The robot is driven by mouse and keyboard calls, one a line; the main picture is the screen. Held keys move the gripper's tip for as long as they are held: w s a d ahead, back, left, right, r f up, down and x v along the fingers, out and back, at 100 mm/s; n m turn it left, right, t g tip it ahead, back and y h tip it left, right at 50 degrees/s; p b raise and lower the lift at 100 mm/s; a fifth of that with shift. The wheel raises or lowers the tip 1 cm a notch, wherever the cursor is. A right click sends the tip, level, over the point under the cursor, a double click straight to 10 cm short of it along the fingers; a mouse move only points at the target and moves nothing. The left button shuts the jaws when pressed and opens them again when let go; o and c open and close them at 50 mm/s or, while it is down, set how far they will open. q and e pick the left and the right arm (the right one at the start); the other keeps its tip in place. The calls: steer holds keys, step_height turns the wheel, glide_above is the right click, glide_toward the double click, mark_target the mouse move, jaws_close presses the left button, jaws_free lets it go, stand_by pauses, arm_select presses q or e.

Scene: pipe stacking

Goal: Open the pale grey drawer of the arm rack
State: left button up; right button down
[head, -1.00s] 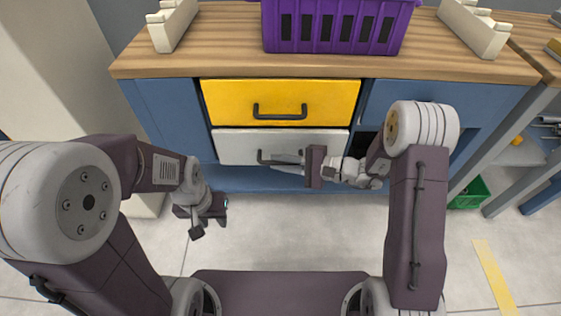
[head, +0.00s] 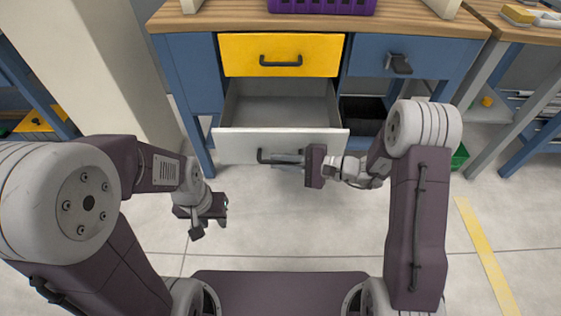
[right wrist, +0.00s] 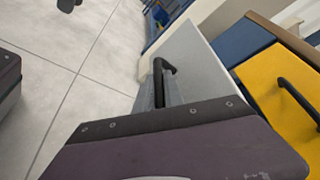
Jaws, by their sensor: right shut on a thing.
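The pale grey drawer (head: 235,147) is pulled well out beneath the yellow drawer (head: 310,48), and its empty inside shows in the head view. My right gripper (head: 285,158) is at its dark bar handle (head: 263,157) and is shut on it. In the right wrist view the handle (right wrist: 160,72) stands out from the pale front panel (right wrist: 195,58), with my gripper body hiding part of it. My left gripper (head: 222,212) hangs to the left, in front of the unit and clear of it. Its jaws are too small to read.
The blue workbench (head: 195,75) holds the drawers. A purple crate (head: 320,5) stands on its wooden top. A dark bin (head: 362,115) sits in the open bay right of the drawer. A green box (head: 460,157) is on the floor at right. The floor in front is clear.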

steer(key=shift+s, duration=0.1)
steer(key=c, duration=1.5)
jaws_free()
steer(key=shift+o, duration=0.2)
steer(key=p+v, duration=0.4)
steer(key=v, duration=0.5)
